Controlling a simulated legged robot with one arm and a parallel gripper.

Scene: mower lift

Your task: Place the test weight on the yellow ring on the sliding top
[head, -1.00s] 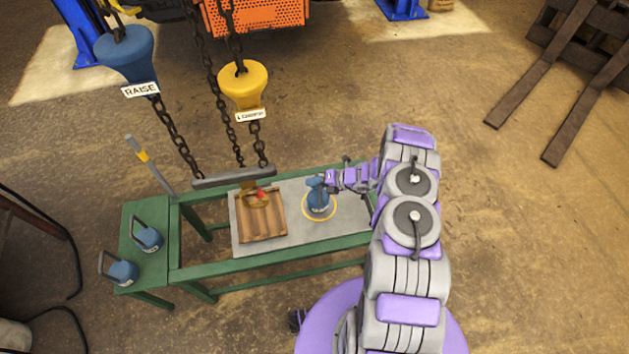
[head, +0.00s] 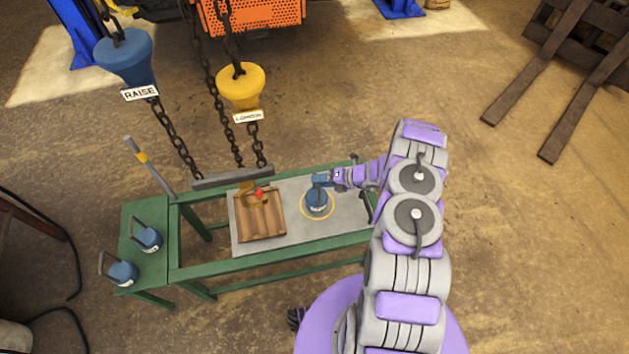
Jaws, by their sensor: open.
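The blue test weight (head: 317,203) stands upright inside the yellow ring (head: 331,213) on the grey sliding top (head: 345,225) of the green bench. My gripper (head: 326,179) comes in from the right at the height of the weight's handle. It is open, with its jaws at or around the handle. I cannot tell whether the jaws touch the handle.
A wooden crate (head: 262,217) sits on the sliding top to the left. Two more blue weights (head: 148,240) stand on the green side shelf (head: 130,215). Chains with a blue RAISE handle (head: 125,58) and a yellow handle (head: 240,88) hang over the bench.

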